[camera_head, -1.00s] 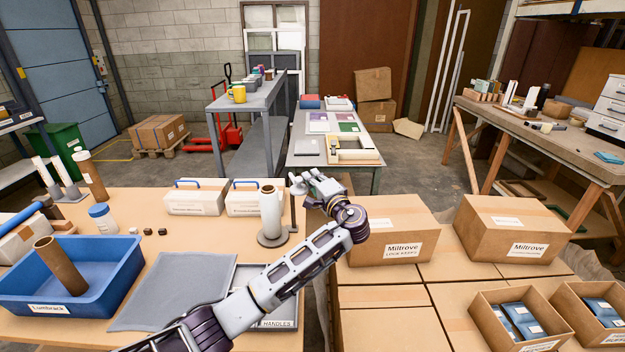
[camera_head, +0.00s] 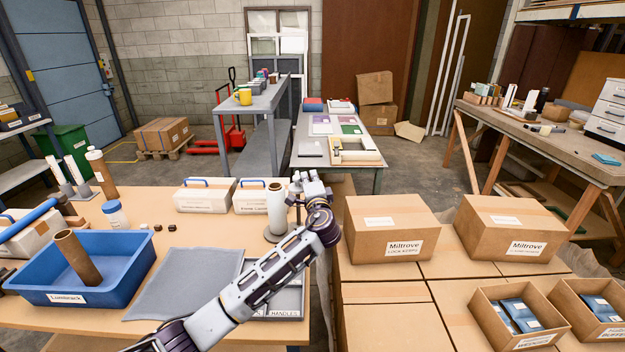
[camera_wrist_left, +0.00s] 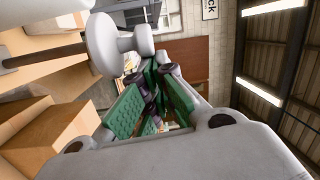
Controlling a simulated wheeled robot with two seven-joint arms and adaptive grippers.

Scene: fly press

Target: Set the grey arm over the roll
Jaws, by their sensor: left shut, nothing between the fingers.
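The white roll (camera_head: 277,208) stands upright on a dark round base near the right edge of the table. A thin dark post rises beside it on the right. The grey arm (camera_head: 296,184) appears as a small grey piece at the post's top, beside the roll's top; its exact angle is too small to tell. My left gripper (camera_head: 311,184) is shut and empty, right of the grey piece. In the left wrist view a grey disc with a stem (camera_wrist_left: 101,45) lies close to the gripper's fingers (camera_wrist_left: 154,82); whether they touch cannot be told. My right gripper is not in view.
White boxes with blue handles (camera_head: 205,195) stand behind the roll. A grey mat (camera_head: 185,283), a labelled tray (camera_head: 285,304) and a blue bin (camera_head: 125,282) with a brown tube are on the table. Cartons (camera_head: 390,230) stand to the right of my arm.

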